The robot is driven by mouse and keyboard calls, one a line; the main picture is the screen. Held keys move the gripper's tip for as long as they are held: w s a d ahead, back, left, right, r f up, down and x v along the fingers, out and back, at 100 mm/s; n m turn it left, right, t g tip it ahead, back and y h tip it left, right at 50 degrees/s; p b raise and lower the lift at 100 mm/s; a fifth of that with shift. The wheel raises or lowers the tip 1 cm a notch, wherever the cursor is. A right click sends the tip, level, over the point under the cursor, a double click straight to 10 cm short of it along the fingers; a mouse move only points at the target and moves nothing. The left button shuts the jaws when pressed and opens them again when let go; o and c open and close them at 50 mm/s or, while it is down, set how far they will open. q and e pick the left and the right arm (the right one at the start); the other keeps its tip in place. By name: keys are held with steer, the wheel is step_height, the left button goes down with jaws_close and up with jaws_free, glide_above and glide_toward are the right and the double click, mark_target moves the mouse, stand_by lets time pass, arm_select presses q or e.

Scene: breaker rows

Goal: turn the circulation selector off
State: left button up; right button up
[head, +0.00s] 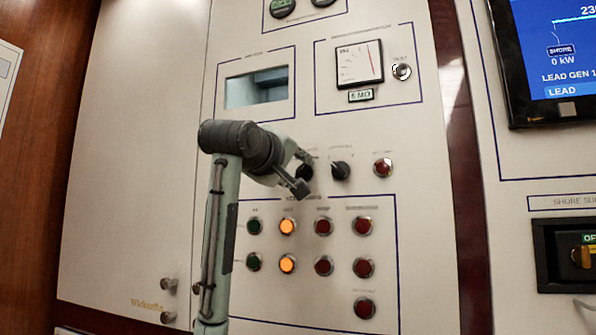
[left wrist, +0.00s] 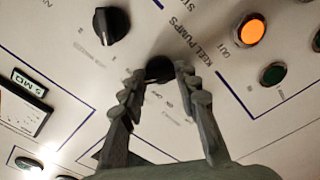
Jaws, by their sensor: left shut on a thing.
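Two black selector knobs sit side by side on the cream panel, above the boxed rows of lamps. My left gripper (head: 303,173) is at the left knob (head: 307,167), partly covering it in the head view. In the left wrist view the fingers are closed on both sides of this black knob (left wrist: 160,68), with small ON and OFF type marks beside it. The other selector knob (head: 340,171) stands free to its right, and it also shows in the left wrist view (left wrist: 111,25). The name labels of both are too small or blurred to read surely. My right gripper is not in view.
A red lamp (head: 382,167) is right of the knobs. Below are green, orange and red lamps, two orange ones (head: 288,225) lit. Above are a dial meter (head: 358,62) and a small display (head: 256,88). A blue screen (head: 555,60) is at the right.

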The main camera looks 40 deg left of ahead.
arm_select(q)
steer(key=n, duration=0.3)
steer(key=shift+d+n, duration=0.1)
steer(key=shift+n, duration=0.3)
steer(key=n+p, duration=0.1)
steer(key=n, duration=0.1)
steer(key=shift+n, duration=1.3)
steer(key=shift+n+p, duration=0.6)
steer(key=shift+n, duration=0.2)
steer(key=n+p, duration=0.2)
steer(key=n, duration=0.2)
steer(key=shift+n+p, duration=0.4)
steer(key=shift+n, duration=0.5)
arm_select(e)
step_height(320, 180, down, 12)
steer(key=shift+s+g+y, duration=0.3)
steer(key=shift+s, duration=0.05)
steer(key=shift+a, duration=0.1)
